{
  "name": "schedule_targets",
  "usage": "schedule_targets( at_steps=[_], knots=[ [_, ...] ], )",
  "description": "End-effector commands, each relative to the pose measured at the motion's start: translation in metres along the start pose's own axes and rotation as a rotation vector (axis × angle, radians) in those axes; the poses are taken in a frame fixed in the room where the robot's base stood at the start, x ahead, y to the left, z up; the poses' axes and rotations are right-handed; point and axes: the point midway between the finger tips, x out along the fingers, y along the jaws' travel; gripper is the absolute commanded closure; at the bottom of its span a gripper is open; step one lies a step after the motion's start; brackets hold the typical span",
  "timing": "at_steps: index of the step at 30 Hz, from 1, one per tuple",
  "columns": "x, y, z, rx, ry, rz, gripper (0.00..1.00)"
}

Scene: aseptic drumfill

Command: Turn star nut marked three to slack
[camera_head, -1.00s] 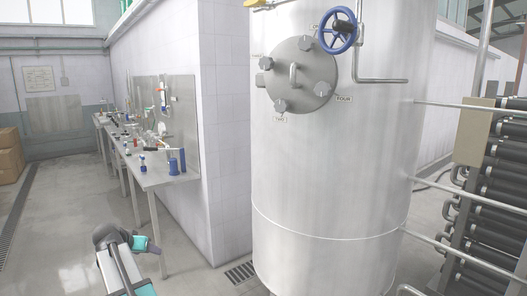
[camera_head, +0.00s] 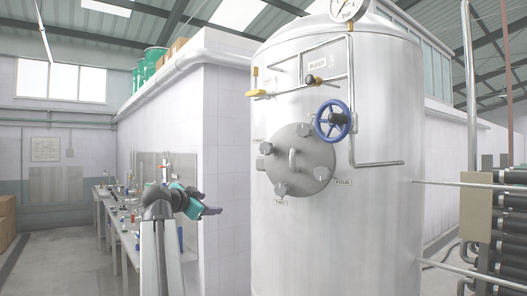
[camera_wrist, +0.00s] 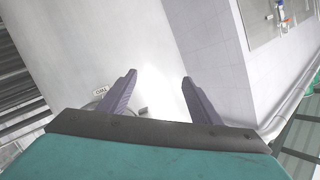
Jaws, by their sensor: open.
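A round grey hatch (camera_head: 312,163) is on the side of the white tank, with a bar handle in its middle. Star nuts sit around its rim: upper left (camera_head: 265,148), upper right (camera_head: 304,130), lower right (camera_head: 322,173) and bottom (camera_head: 280,188). The lower right tag (camera_head: 342,182) reads FOUR; the upper left tag (camera_head: 258,140) and bottom tag (camera_head: 280,202) are too small to read surely. My gripper (camera_head: 213,210) is left of the hatch, apart from it. In the wrist view my gripper (camera_wrist: 160,78) is open and empty, with a small tag (camera_wrist: 101,91) beside its left finger.
A blue handwheel (camera_head: 332,120) and bent pipe stand out just above and right of the hatch. A yellow-handled valve (camera_head: 262,93) and a gauge (camera_head: 346,8) are higher up. A bench (camera_head: 125,235) with small items runs along the wall at left. Black rollers (camera_head: 505,240) stand at right.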

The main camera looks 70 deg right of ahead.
Motion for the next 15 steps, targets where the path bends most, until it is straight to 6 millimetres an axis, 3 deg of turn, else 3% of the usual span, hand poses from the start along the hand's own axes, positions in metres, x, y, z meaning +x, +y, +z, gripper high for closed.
schedule_targets(
  at_steps=[1,6,10,15],
  knots=[
    [-0.004,0.000,-0.031,0.035,0.035,0.000,0.42],
    [-0.021,0.009,-0.123,0.145,0.149,0.001,0.42],
    [-0.036,0.018,-0.177,0.213,0.219,-0.001,0.42],
    [-0.050,0.025,-0.216,0.262,0.272,-0.005,0.42]
  ],
)
